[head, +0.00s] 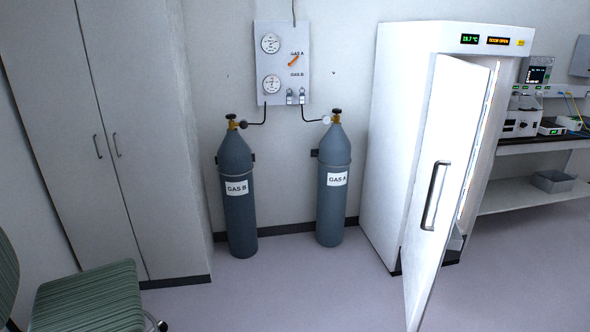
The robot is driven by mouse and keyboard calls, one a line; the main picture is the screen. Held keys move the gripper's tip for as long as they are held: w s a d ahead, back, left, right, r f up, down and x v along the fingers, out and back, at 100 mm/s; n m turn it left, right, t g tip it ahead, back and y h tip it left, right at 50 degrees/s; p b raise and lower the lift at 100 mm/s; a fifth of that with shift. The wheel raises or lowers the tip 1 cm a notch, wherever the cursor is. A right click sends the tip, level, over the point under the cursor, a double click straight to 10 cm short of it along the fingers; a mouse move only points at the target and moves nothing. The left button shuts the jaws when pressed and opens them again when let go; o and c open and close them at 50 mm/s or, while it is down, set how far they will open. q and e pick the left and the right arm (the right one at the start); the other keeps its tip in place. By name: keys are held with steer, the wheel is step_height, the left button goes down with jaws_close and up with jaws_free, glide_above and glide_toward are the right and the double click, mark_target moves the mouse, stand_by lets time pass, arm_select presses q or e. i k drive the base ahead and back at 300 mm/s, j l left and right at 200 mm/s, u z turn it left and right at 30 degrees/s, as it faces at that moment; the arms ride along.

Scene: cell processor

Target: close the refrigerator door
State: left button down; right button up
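The white refrigerator (398,110) stands right of centre against the back wall. Its white door (447,140) stands open, swung out toward me, with a dark vertical handle (434,196) on the face I see. A lit strip of the interior shows behind the door's right edge; most of the inside is hidden by the door. The display panel (490,40) on top reads 19.7 °C in green and DOOR OPEN in orange. Neither of my grippers shows in the head view.
Gas cylinders B (238,205) and A (333,195) stand at the wall below a gauge panel (282,62). A tall cabinet (85,130) and a green striped chair (88,298) are at left. A bench with instruments (540,146) is at right. The central floor is clear.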

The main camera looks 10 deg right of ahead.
mark_target(460, 90)
steer(key=i+j+z, duration=0.2)
steer(key=z, duration=0.25)
steer(key=i+j+z, duration=0.25)
steer(key=z, duration=0.25)
steer(key=i+j+z, duration=0.15)
steer(key=j+z, duration=0.3)
steer(key=l, duration=0.1)
